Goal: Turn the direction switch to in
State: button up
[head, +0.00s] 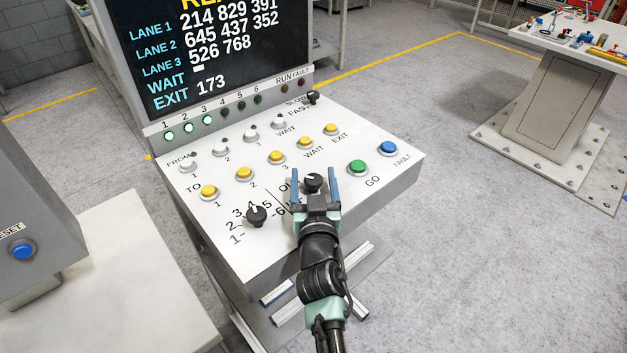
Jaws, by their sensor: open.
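The direction switch appears to be the black rotary knob (314,182) with a pale mark on the sloped white control panel (235,258). My gripper (315,178) is open, with its two blue fingers on either side of this knob. I cannot tell whether the fingers touch it. I cannot read which way the switch is set.
Another black knob (257,216) with a numbered scale sits left of my gripper. Yellow buttons (276,157), a green button (358,168) and a blue button (388,148) surround the area. A screen (210,60) rises behind. A small black knob (313,97) sits at the back right.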

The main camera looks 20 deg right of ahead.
grip_shut()
dwell(0.3)
